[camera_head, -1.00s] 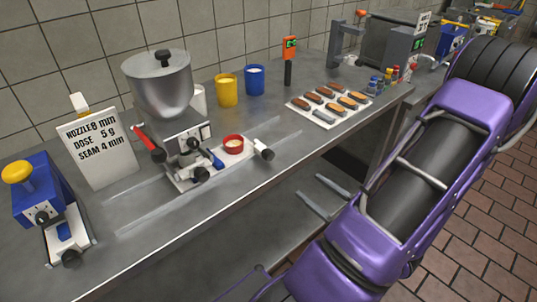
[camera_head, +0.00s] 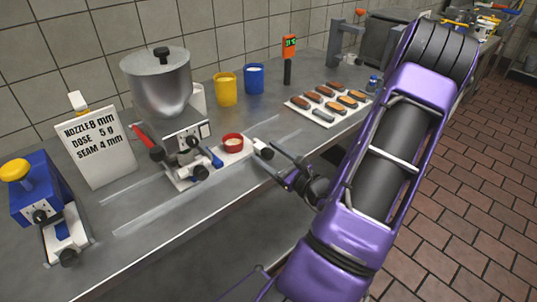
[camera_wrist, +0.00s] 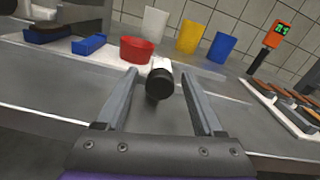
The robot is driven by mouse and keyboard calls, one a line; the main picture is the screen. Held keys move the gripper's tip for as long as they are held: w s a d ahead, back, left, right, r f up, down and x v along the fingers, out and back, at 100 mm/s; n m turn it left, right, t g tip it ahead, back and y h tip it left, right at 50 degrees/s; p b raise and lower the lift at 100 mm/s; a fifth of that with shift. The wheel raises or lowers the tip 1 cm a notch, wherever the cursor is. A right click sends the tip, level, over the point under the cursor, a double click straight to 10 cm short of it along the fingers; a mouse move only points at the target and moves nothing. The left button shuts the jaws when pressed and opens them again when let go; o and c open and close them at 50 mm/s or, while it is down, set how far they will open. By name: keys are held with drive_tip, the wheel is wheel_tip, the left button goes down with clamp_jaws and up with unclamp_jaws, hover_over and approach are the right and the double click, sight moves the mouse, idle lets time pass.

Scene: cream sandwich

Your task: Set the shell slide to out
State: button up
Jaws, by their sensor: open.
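The shell slide (camera_head: 247,152) is a white bar at the right of the filling machine (camera_head: 157,80), with a red cup (camera_head: 233,142) on it and a dark-ended knob (camera_head: 263,149) at its right end. In the wrist view, the knob (camera_wrist: 160,84) appears between the fingers of my open gripper (camera_wrist: 158,72), with gaps on both sides. In the head view, my gripper (camera_head: 278,165) is at the counter's front edge, just right of the knob. I cannot tell whether the fingertips reach past the knob. The red cup (camera_wrist: 137,49) stands behind it.
A sign (camera_head: 95,147) reads nozzle 8 mm, dose 5 g, seam 4 mm. A blue device with a yellow knob (camera_head: 14,170) stands far left. Yellow (camera_head: 226,89) and blue (camera_head: 254,79) cups stand behind the slide. A tray (camera_head: 325,123) of shells lies to the right.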

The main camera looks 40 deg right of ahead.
drive_tip(key=shift+c, duration=0.2)
clamp_jaws()
idle(1.3)
